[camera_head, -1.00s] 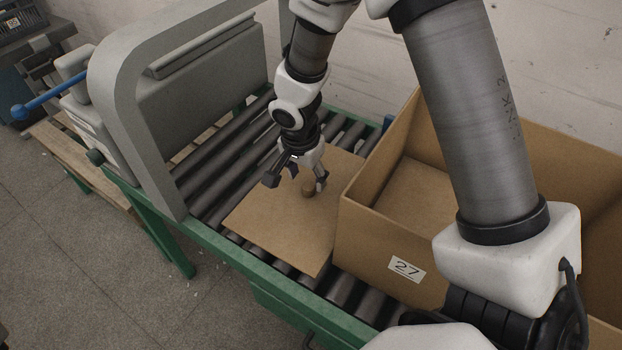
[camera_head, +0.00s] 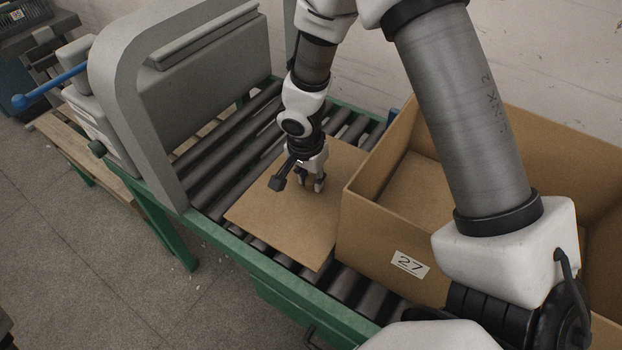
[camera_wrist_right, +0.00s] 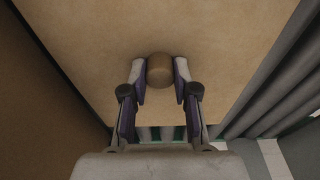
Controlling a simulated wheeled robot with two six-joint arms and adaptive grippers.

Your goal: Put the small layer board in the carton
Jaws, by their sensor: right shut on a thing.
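The small layer board (camera_head: 277,222) is a flat brown sheet lying on the roller conveyor, just left of the carton. A round brown knob stands up from the board; it shows in the right wrist view (camera_wrist_right: 160,69). My right gripper (camera_head: 312,187) is over the board with its fingers shut on the knob, one on each side, as the right wrist view also shows (camera_wrist_right: 160,75). The open brown carton (camera_head: 365,232) bears a label "27"; my arm link hides part of it. The part of its floor that shows is bare. My left gripper is not in view.
A grey arched machine frame (camera_head: 130,100) stands over the conveyor to the left. The green conveyor rail (camera_head: 250,262) runs along the near side. The carton's near-left wall rises close beside the board. Bare rollers (camera_head: 225,160) lie between frame and board.

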